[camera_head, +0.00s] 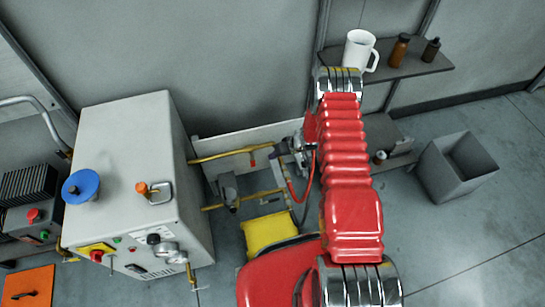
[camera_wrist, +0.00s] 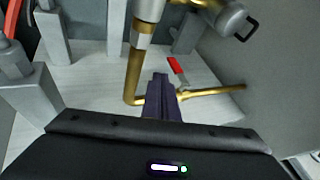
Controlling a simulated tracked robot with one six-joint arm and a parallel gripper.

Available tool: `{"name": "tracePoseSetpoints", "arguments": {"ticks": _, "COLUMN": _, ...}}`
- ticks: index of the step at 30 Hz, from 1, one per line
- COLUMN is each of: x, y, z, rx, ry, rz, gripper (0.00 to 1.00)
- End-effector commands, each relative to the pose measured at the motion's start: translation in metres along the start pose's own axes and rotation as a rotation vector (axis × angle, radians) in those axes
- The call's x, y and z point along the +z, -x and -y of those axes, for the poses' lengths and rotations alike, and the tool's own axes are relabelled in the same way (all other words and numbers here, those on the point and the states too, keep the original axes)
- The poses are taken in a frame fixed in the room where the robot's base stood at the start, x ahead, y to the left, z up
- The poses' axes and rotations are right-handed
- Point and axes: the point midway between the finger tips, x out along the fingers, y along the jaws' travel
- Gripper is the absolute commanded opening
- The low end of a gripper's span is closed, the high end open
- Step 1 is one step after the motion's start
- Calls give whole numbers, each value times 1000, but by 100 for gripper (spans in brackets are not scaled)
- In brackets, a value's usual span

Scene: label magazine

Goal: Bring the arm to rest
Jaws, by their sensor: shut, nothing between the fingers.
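My red arm (camera_head: 346,165) rises through the middle of the head view. My gripper (camera_wrist: 161,85) shows in the wrist view as dark fingers closed together, with nothing visible between them. They point toward a light panel carrying brass pipes (camera_wrist: 133,72) and a small red lever (camera_wrist: 177,66). The fingertips appear close to the pipe bend, but I cannot tell whether they touch it. In the head view the arm largely hides the gripper. The panel's brass pipe (camera_head: 225,154) shows there to the left of the arm.
A grey cabinet (camera_head: 137,170) with a blue handwheel (camera_head: 81,186) stands left. A shelf (camera_head: 425,66) at upper right holds a white mug (camera_head: 360,51) and brown bottles (camera_head: 399,50). A grey bin (camera_head: 445,172) stands on the floor at right, with clear floor in front of it.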

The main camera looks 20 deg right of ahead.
Motion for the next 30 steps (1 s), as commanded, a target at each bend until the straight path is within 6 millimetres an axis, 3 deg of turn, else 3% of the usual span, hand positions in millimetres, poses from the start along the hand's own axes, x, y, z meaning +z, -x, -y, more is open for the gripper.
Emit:
{"name": "tracePoseSetpoints", "arguments": {"ticks": 12, "x": 0, "y": -1, "z": 1, "rx": -1, "ry": -8, "rz": 1, "gripper": 0}}
{"name": "tracePoseSetpoints", "arguments": {"ticks": 19, "x": 2, "y": -1, "z": 6, "rx": -18, "ry": -145, "rz": 9, "gripper": 0}}
{"name": "tracePoseSetpoints", "arguments": {"ticks": 26, "x": 47, "y": 1, "z": 29, "rx": -69, "ry": -322, "rz": 127, "gripper": 0}}
{"name": "tracePoseSetpoints", "arguments": {"ticks": 30, "x": 62, "y": 18, "z": 47, "rx": -87, "ry": -395, "rz": 198, "gripper": 0}}
